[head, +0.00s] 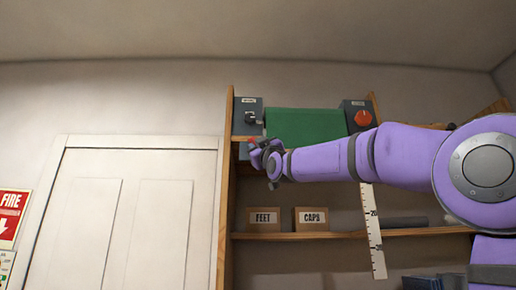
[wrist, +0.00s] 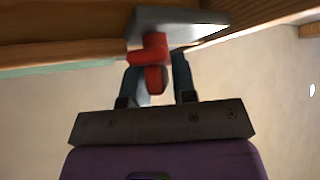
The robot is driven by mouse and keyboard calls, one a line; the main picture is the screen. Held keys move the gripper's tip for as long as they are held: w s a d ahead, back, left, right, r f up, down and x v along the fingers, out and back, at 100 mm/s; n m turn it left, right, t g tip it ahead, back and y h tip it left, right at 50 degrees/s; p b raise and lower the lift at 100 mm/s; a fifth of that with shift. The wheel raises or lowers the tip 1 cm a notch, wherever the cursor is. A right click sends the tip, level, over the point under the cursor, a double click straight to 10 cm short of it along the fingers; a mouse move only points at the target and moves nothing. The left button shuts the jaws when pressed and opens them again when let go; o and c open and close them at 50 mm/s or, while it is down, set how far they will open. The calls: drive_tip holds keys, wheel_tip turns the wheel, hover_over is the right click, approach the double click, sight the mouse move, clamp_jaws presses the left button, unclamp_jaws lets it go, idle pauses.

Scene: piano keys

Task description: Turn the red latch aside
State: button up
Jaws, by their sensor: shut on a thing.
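The red latch (wrist: 150,48) is mounted on a grey plate (wrist: 185,16) under a wooden edge in the wrist view. It has a crosswise part and a stub reaching toward me. My gripper (wrist: 155,72) has a finger on each side of the stub and is shut on it. In the head view my gripper (head: 256,151) is at the left part of the shelf unit, just below the upper shelf. Only a small red bit of the latch (head: 251,139) shows there; my gripper hides the rest.
A wooden shelf unit (head: 228,190) holds a green panel (head: 305,124), a dark box with a black knob (head: 249,116) and one with a red dial (head: 363,118). FEET (head: 262,219) and CAPS (head: 311,219) boxes stand below. A ruler (head: 372,225) hangs right. A white door (head: 130,215) is left.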

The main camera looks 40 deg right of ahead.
drive_tip(key=shift+m+g+h, duration=0.7)
drive_tip(key=shift+m+h, duration=2.2)
drive_tip(key=shift+m, duration=0.3)
drive_tip(key=shift+m+g+h, duration=0.7)
drive_tip(key=shift+m+h, duration=2.2)
drive_tip(key=shift+m, duration=0.3)
drive_tip(key=shift+m+h, duration=0.3)
drive_tip(key=shift+m, duration=0.1)
drive_tip(key=o, duration=0.7)
drive_tip(key=v, duration=1.1)
drive_tip(key=shift+r, duration=0.15)
drive_tip(key=shift+a, duration=0.15)
